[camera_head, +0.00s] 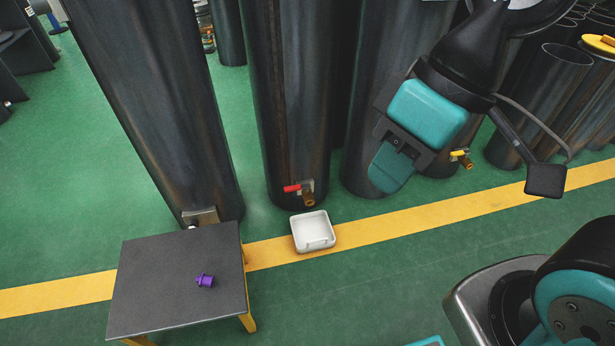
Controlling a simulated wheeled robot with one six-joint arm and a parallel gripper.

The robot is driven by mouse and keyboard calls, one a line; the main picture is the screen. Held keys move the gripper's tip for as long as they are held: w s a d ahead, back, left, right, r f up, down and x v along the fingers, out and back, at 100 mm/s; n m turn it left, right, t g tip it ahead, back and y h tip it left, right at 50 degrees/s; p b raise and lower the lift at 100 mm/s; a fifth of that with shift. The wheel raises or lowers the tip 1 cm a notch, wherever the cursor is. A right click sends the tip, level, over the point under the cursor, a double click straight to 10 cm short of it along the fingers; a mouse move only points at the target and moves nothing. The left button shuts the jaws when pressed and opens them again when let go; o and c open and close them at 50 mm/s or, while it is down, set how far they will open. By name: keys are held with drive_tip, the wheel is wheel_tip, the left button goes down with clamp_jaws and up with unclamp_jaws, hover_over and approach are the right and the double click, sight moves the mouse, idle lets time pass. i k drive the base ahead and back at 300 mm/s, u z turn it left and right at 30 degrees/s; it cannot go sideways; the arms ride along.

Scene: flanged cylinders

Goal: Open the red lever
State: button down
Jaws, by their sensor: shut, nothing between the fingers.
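The red lever (292,188) is on a small valve low on the front of a dark cylinder (291,90). It points left, roughly level, and a brass spout (308,199) is on the right of the valve. My gripper (389,169) is shut and empty. It hangs up and to the right of the red lever in the picture, clearly apart from it, in front of another dark cylinder. Its fingertips are hard to make out separately.
A white tray (299,238) lies on the floor below the spout. A small dark table (160,290) with a purple part (205,281) stands at lower left. A yellow-levered valve (459,154) is at right. Tall cylinders line the back. Green floor right of the tray is clear.

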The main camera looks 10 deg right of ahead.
sight(287, 190)
drive_tip(key=u, duration=0.55)
drive_tip(key=k, duration=1.35)
drive_tip(key=u, duration=1.2)
drive_tip(key=i, duration=1.45)
drive_tip(key=z, duration=0.5)
drive_tip(key=i, duration=0.5)
drive_tip(key=z, duration=0.95)
drive_tip(key=i, duration=0.3)
drive_tip(key=z, duration=0.35)
